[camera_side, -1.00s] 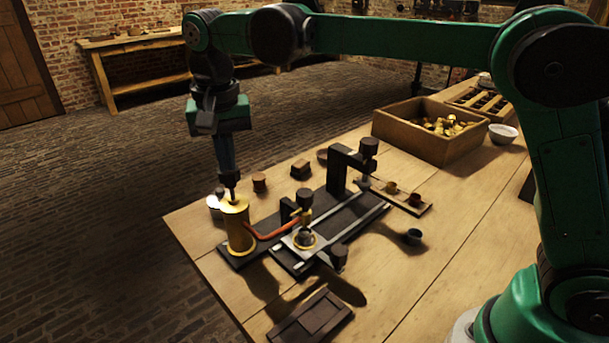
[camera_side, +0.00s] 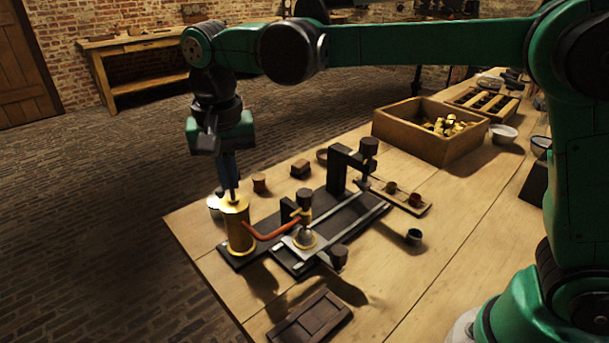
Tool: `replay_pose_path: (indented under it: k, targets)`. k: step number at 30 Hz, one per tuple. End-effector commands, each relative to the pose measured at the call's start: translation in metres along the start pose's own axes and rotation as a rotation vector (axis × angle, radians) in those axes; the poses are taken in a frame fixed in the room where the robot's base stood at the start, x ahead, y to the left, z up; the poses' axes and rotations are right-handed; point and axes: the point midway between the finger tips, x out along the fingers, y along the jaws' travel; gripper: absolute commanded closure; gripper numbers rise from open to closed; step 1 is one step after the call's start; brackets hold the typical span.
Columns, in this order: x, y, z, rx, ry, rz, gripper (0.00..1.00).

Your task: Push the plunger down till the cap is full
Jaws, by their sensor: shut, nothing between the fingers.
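The brass cylinder (camera_side: 239,232) stands upright at the table's left corner. Its dark plunger rod (camera_side: 233,196) shows only a short length above the brass top. My gripper (camera_side: 229,182) is shut and points down directly over the rod, seeming to touch its top; the exact contact is too small to see. A red hose (camera_side: 270,234) runs from the cylinder to the dark nozzle post (camera_side: 304,202). Below the nozzle, the cap (camera_side: 304,238) sits in a brass ring on the slide. A grey, pointed heap shows in it, and its rim is hard to make out.
A second post with an arm (camera_side: 350,165) stands behind on the same black base. A wooden crate of brass pieces (camera_side: 430,135) is at the back right.

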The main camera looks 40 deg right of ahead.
Motion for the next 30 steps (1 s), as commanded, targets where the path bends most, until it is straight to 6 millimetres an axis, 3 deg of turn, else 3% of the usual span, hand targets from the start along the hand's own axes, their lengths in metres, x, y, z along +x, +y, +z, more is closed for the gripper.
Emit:
replay_pose_path:
  k: [15,30]
  targets:
    - [-0.053,0.0,0.0,-0.001,0.0,0.0,1.0]
    - [-0.055,0.0,0.0,0.0,0.0,0.0,1.0]
